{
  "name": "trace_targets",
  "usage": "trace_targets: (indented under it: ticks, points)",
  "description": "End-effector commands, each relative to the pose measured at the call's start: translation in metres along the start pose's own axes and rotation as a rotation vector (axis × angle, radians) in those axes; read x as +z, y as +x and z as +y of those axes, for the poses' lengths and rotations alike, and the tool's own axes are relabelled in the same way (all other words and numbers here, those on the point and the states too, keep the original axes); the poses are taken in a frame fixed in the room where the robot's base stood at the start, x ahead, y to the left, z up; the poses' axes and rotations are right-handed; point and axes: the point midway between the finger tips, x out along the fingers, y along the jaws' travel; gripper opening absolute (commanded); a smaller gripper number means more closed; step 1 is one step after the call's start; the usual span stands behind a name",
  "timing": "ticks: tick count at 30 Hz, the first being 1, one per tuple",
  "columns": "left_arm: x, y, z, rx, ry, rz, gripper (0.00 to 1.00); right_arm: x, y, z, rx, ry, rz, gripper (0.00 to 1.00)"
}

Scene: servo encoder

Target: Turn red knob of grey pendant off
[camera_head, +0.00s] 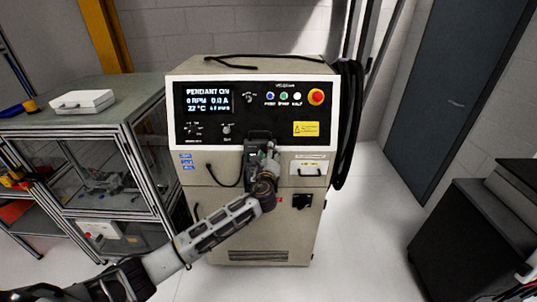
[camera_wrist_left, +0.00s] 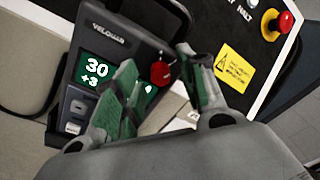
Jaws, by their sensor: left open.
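The grey pendant (camera_wrist_left: 88,28) is a dark handheld unit with a lit screen reading 30 and +3. Its red knob (camera_wrist_left: 160,72) is at the right of the screen. In the head view the pendant (camera_head: 258,135) hangs on the cabinet front, mostly hidden by my gripper. My left gripper (camera_head: 265,155) is open in front of it. In the left wrist view its green-padded fingers (camera_wrist_left: 158,82) stand on either side of the knob; I cannot tell whether they touch it. The cabinet display (camera_head: 208,99) reads PENDANT ON. My right gripper is not in view.
The cabinet panel (camera_head: 275,148) carries a red mushroom button (camera_head: 316,96), small coloured buttons and a yellow label (camera_head: 305,129). Black cables (camera_head: 347,120) hang on its right side. A framed bench (camera_head: 60,125) stands left.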

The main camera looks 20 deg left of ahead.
Motion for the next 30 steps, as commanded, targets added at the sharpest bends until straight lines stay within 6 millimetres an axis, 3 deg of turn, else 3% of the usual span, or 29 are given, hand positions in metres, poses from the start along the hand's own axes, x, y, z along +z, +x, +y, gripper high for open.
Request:
trace_targets:
  ticks: [4, 13, 30]
  points:
    - [-0.0002, -0.0001, 0.0, 0.0, 0.0, 0.0, 0.4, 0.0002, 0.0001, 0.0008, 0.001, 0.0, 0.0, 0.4]
    - [-0.0002, -0.0002, 0.0001, 0.0, 0.0, 0.0, 0.01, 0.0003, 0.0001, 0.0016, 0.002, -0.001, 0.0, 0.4]
    - [-0.0018, -0.0005, 0.0016, -0.003, -0.064, -0.002, 0.0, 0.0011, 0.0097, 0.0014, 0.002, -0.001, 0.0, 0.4]
